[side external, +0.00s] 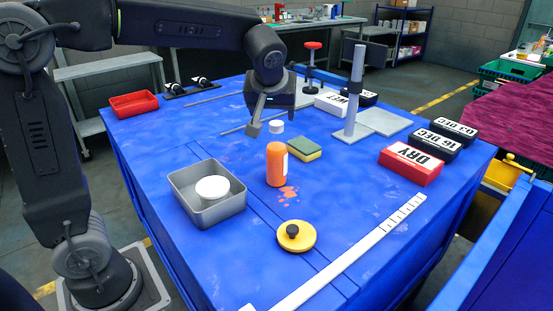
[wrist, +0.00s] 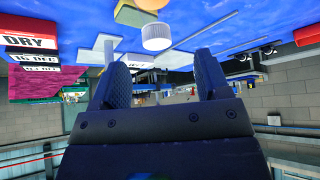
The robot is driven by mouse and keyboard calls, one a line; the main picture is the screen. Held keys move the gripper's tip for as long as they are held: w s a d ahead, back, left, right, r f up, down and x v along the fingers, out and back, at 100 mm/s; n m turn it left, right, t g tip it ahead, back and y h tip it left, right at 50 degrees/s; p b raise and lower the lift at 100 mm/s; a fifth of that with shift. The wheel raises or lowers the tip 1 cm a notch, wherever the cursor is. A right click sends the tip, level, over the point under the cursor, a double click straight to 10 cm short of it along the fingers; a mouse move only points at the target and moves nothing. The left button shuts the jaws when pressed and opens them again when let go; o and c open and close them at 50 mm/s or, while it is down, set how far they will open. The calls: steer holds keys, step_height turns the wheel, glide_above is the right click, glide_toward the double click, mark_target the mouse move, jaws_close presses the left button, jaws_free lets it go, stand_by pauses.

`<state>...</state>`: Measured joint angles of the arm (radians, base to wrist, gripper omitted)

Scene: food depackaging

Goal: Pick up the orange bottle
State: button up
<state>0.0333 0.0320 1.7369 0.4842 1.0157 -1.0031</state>
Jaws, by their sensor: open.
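The orange bottle (side external: 277,168) stands upright near the middle of the blue table in the side view. In the wrist view only a sliver of orange shows at the top edge, likely the bottle. A white ribbed cap-like piece (side external: 276,127) is just behind the bottle and apart from it; it also shows in the wrist view (wrist: 157,37). My gripper (side external: 255,124) is above the table, behind and left of the bottle. In the wrist view its two fingers (wrist: 162,75) are spread apart with nothing between them.
A green-yellow sponge (side external: 304,149) lies right of the bottle. A grey tray (side external: 184,205) holding a white round item is to the left. A yellow lid (side external: 296,236) lies in front. A metal stand (side external: 356,95) rises behind. Red DRY box (side external: 411,166) is at right.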

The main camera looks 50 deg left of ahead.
mark_target(276, 124)
steer(key=x, duration=0.8)
steer(key=shift+w+d+f, duration=0.1)
steer(key=shift+d, duration=0.05)
steer(key=shift+c, duration=0.5)
jaws_close()
